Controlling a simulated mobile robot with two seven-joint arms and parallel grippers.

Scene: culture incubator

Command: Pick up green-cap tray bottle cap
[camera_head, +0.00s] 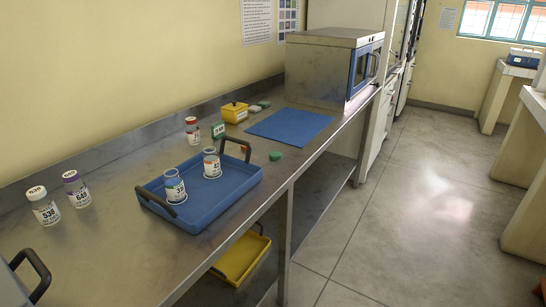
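A green cap (276,156) lies on the steel bench (120,210), just right of the blue tray (215,205) and apart from it. Two clear labelled bottles stand upright in the tray: a front one (175,188) with a green mark on its label, and a rear one (212,164) with a red mark. Neither shows a coloured cap on top. Neither of my grippers is in view.
Capped bottles stand at left, white-capped (44,207) and purple-capped (76,190); a red-capped one (193,131) is behind the tray. A yellow box (235,112), blue mat (290,126) and incubator (330,70) are farther back. A yellow tray (240,260) sits below. The floor is clear.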

